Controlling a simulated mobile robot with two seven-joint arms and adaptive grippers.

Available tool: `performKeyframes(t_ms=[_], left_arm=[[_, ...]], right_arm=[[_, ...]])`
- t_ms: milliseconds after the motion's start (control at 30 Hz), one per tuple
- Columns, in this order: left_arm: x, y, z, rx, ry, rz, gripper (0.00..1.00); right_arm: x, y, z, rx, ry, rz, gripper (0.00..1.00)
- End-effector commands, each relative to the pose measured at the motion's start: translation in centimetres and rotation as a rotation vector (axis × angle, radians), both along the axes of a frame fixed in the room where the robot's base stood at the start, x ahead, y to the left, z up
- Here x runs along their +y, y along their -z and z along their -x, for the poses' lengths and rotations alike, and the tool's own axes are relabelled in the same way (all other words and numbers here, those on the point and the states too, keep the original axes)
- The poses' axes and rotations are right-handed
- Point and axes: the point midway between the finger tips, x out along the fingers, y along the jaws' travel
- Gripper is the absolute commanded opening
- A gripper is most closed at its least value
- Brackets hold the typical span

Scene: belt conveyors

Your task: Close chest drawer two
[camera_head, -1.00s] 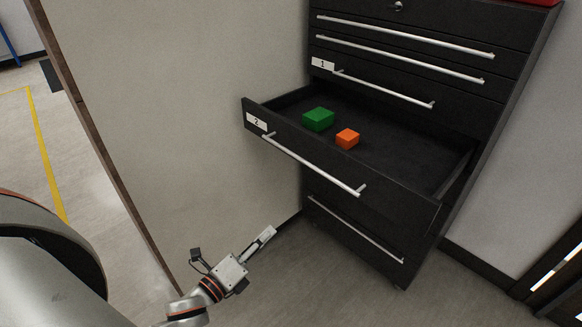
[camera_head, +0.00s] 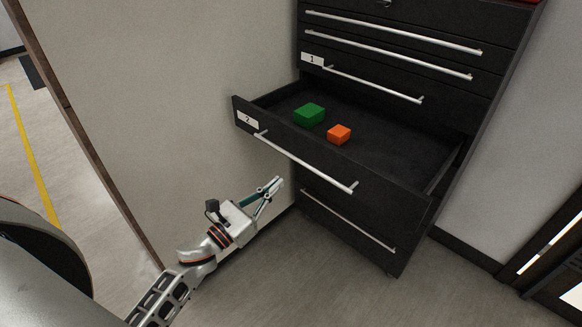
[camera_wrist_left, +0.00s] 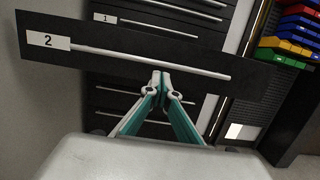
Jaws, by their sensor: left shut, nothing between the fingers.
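Chest drawer two (camera_head: 300,158) is pulled out of the black chest, with a "2" label at its left and a silver bar handle (camera_head: 308,164) along its front. A green block (camera_head: 309,114) and an orange block (camera_head: 339,134) lie inside it. My left gripper (camera_head: 277,184) is shut and empty, in front of and a little below the left half of the drawer front in the head view. In the left wrist view its fingertips (camera_wrist_left: 160,75) overlap the lower edge of the drawer front (camera_wrist_left: 120,52), near the handle; I cannot tell whether they touch. My right gripper is not in view.
The other drawers, including drawer one (camera_head: 375,84) above and the bottom drawer (camera_head: 350,217), are shut. A pale wall panel (camera_head: 170,110) stands left of the chest. Coloured bins (camera_wrist_left: 290,35) show at right in the wrist view. Floor before the chest is clear.

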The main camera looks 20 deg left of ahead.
Motion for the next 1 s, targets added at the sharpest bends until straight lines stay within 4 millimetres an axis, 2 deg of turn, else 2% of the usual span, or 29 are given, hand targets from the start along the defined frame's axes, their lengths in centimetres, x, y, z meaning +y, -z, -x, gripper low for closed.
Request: performKeyframes(t_ms=[33,200,400,1000], left_arm=[[-0.3,-0.6,-1.1,-0.003,0.0,0.001,0.0],[-1.4,-1.1,-3.8,-0.002,-0.001,0.001,0.0],[-2.0,-1.3,-5.7,0.001,-0.001,0.002,0.0],[-2.4,-1.2,-6.5,0.0,0.0,0.001,0.0]], right_arm=[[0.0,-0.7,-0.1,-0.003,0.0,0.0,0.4],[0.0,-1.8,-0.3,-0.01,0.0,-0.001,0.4],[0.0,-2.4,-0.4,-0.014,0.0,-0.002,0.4],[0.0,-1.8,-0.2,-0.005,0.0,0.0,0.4]])
